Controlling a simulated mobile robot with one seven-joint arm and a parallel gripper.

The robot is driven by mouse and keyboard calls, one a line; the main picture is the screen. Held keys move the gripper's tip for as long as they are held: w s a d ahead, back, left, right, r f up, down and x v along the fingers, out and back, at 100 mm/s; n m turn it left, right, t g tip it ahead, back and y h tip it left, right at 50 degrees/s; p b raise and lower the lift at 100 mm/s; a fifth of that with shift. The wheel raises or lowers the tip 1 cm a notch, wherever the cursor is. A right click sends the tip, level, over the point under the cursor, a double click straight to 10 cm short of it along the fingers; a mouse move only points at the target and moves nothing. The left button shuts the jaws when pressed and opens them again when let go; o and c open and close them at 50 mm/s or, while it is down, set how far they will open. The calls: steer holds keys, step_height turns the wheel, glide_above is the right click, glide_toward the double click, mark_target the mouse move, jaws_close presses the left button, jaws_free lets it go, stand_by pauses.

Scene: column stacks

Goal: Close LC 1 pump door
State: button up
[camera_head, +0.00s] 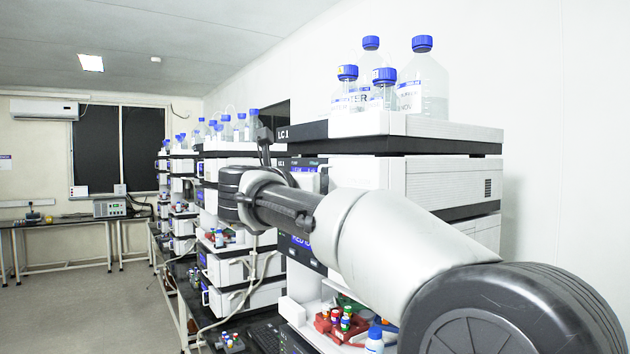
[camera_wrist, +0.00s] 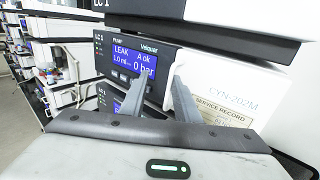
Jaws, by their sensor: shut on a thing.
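The LC 1 pump door (camera_wrist: 165,62) appears as a dark front in the wrist view, with a lit blue display (camera_wrist: 133,57) reading LEAK, A ok and 0 bar. My gripper (camera_wrist: 158,84) has one grey finger over the display side and the other by the white panel's edge. It is shut on the door, though the exact contact between the fingertips is unclear. In the head view my arm reaches across the front of the LC 1 stack (camera_head: 452,181) and hides most of the pump. I cannot tell how far ajar the door is.
A white panel (camera_wrist: 228,88) marked CYN-202M and SERVICE RECORD lies right of the fingers. Blue-capped bottles (camera_head: 430,80) stand on the stack's top tray. More instrument stacks (camera_head: 240,270) line the bench at left. Small coloured vials (camera_head: 338,320) sit below my arm. The floor (camera_head: 85,310) at left is clear.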

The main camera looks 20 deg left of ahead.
steer(key=shift+f, duration=0.3)
stand_by(0.4)
steer(key=s+b, duration=0.4)
steer(key=s, duration=1.3)
steer(key=shift+s+a, duration=0.15)
steer(key=shift+a, duration=0.05)
steer(key=shift+r, duration=0.1)
steer(key=shift+c, duration=0.3)
